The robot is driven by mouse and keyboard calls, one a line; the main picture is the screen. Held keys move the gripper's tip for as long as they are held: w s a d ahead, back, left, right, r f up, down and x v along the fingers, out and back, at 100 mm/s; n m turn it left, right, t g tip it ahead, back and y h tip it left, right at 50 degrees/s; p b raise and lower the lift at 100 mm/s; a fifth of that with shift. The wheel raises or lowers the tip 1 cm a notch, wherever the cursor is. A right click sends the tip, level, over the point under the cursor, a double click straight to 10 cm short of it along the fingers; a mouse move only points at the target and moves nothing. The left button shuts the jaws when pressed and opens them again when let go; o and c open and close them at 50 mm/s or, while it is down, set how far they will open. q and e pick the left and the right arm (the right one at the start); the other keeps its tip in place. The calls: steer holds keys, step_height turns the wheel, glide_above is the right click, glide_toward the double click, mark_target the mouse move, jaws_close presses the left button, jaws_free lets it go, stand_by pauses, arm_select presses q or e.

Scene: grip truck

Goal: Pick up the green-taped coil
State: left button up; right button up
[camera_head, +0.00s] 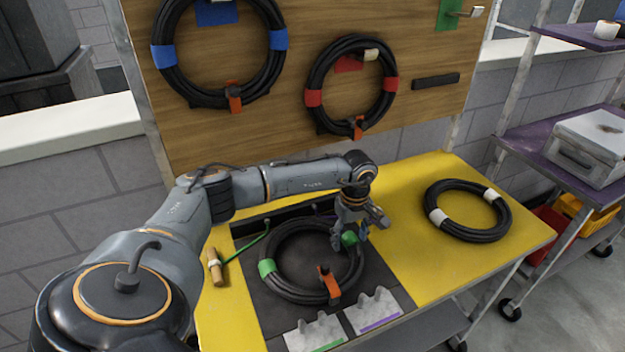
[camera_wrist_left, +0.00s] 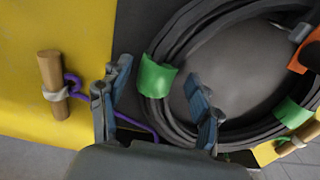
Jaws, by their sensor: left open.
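The green-taped coil (camera_head: 282,292) is a black cable loop lying flat on a dark mat (camera_head: 258,318) on the yellow table. It has two green tape bands and an orange clip. My left gripper (camera_head: 362,238) is open above the coil's right side, by the green band there. In the left wrist view, one green band (camera_wrist_left: 157,77) of the coil shows between the open fingers of my left gripper (camera_wrist_left: 160,72). The second band (camera_wrist_left: 292,113) is at the right. I cannot tell whether the fingers touch the cable. My right gripper is not in view.
A white-taped coil (camera_head: 468,237) lies to the right on the table. Blue-taped (camera_head: 163,56) and red-taped (camera_head: 313,98) coils hang on the wooden board. A wooden handle (camera_head: 215,268) with a green cord lies left; another handle (camera_wrist_left: 52,82) with purple cord shows in the wrist view.

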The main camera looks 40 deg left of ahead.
arm_select(q)
steer(key=shift+f, duration=0.2)
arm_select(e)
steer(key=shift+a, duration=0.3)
arm_select(q)
jaws_close()
steer(key=shift+w+r, duration=0.1)
steer(key=shift+r, duration=0.05)
